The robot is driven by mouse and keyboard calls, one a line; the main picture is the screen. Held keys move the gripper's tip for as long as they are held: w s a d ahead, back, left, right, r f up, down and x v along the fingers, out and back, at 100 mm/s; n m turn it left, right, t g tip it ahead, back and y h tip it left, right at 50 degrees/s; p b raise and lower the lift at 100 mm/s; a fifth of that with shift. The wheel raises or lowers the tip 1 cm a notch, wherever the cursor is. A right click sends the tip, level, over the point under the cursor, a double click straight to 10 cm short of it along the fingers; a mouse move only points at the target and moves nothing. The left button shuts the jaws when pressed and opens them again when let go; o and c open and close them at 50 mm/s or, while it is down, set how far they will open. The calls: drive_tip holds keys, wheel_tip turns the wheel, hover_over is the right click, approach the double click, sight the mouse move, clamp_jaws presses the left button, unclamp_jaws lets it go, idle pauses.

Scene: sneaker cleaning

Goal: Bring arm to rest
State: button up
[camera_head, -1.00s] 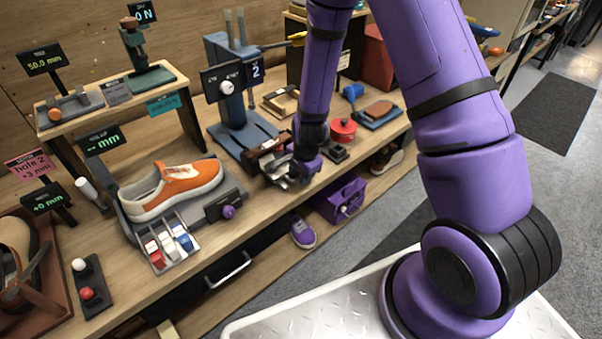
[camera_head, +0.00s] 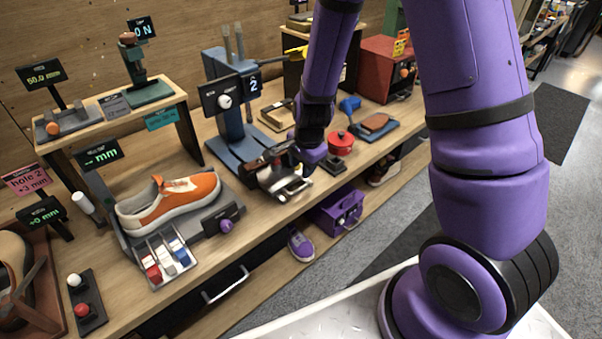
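My gripper (camera_head: 284,190) is at the lower end of my purple arm, low over the workbench (camera_head: 195,255) near its front edge. It is just in front of the blue press-like stand (camera_head: 238,140) and right of the orange and white sneaker (camera_head: 170,200). The fingers are small and dark here, and I cannot tell whether they are open or shut or whether anything is between them. My arm comes down from the top of the view, bent.
A red round tin (camera_head: 341,142) and a brown pad on a blue tray (camera_head: 376,124) lie right of my gripper. A red box (camera_head: 385,75) stands behind. A purple case (camera_head: 338,207) and purple sneaker (camera_head: 301,245) sit below the benchtop. Grey floor is open at right.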

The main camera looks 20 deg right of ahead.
drive_tip(key=shift+s+r, duration=0.15)
drive_tip(key=shift+r, duration=0.5)
drive_tip(key=s+d+r+n+t, duration=0.1)
drive_tip(key=s+r+n, duration=0.2)
drive_tip(key=r, duration=0.7)
drive_tip(key=s+d+r+n+t, duration=0.1)
drive_tip(key=s+r+n, duration=0.25)
drive_tip(key=r, duration=0.55)
drive_tip(key=s+d+r+n, duration=0.1)
drive_tip(key=s+r+n, duration=0.3)
drive_tip(key=s+r, duration=0.2)
drive_tip(key=s+d+r+n+t, duration=0.1)
drive_tip(key=s+d+r+n, duration=0.1)
drive_tip(key=s+r, duration=0.5)
drive_tip(key=s+n, duration=0.1)
drive_tip(key=s, duration=0.2)
drive_tip(key=shift+s+d+n+h, duration=0.3)
drive_tip(key=shift+s+n, duration=0.05)
drive_tip(key=shift+s, duration=0.05)
